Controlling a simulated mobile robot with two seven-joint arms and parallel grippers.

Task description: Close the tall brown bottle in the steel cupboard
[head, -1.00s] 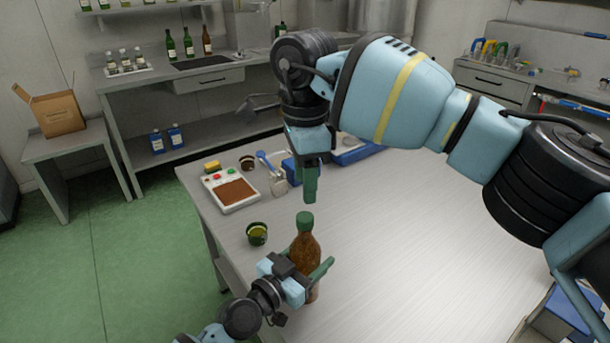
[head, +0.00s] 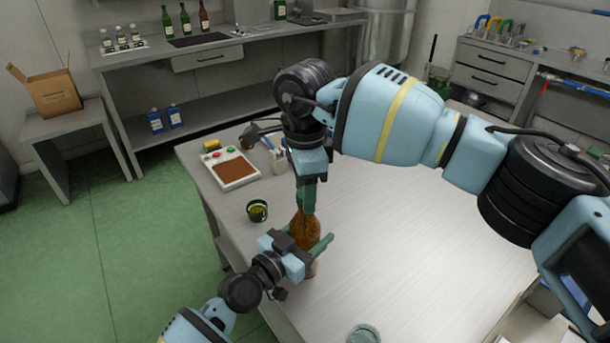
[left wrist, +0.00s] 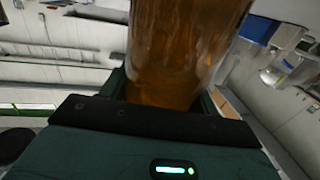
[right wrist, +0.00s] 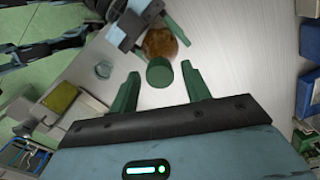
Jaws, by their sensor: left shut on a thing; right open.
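The tall brown bottle (head: 304,229) is upright at the left edge of the steel table; I cannot tell whether its base touches it. My left gripper (head: 311,250) is shut around its body. Its amber glass fills the space between the fingers in the left wrist view (left wrist: 185,50). My right gripper (head: 309,204) points down over the bottle's top, its fingers hiding the top in the head view. In the right wrist view, a round green cap (right wrist: 160,72) lies between the open fingers, apart from both, with the brown bottle (right wrist: 160,42) behind it. No cupboard is clearly identifiable.
A dark green tin (head: 257,210) stands close left of the bottle. A clear round glass item (head: 364,333) is at the near edge. The table's middle right is bare.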

